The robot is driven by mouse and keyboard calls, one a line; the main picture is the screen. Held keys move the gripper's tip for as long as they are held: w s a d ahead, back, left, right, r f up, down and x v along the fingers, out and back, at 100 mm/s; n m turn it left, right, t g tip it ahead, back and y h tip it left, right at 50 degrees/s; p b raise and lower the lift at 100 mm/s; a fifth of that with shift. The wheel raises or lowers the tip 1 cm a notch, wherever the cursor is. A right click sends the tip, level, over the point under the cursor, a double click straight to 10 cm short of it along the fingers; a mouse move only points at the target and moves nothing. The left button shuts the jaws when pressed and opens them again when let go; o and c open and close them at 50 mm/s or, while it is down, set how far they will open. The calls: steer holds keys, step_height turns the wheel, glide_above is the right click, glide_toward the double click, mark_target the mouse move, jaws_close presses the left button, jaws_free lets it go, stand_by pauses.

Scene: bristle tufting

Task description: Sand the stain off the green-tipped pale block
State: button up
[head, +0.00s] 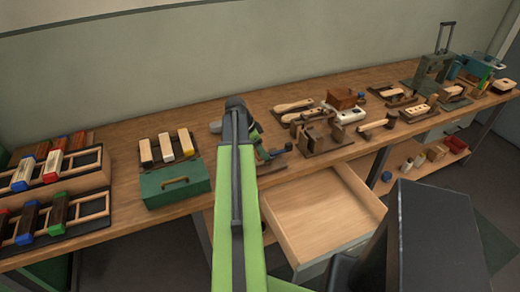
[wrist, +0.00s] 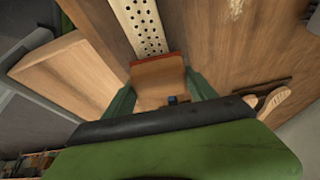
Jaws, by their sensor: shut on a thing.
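In the wrist view my gripper (wrist: 162,96) is shut on a tan and orange-brown block (wrist: 158,72), with a dark green finger on each side. A pale strip with several rows of holes (wrist: 146,25) lies just beyond the held block; I cannot tell whether they touch. No green tip shows on this strip, and I cannot make out a stain on it. In the head view my green arm hides most of the gripper and what it holds. The pale blocks in the left rack show blue (head: 22,177) and red (head: 53,166) ends.
An open, empty drawer (head: 315,215) juts from the bench front; its pale wall also shows in the wrist view (wrist: 65,70). A green box (head: 175,187) stands left of my arm. Brushes, wooden blocks and a brown box (head: 342,98) crowd the bench (head: 225,185) to the right.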

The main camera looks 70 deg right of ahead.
steer(key=shift+r+p, duration=2.3)
steer(key=shift+r, duration=0.4)
step_height(320, 180, up, 3)
steer(key=p, duration=0.3)
steer(key=shift+r, duration=0.1)
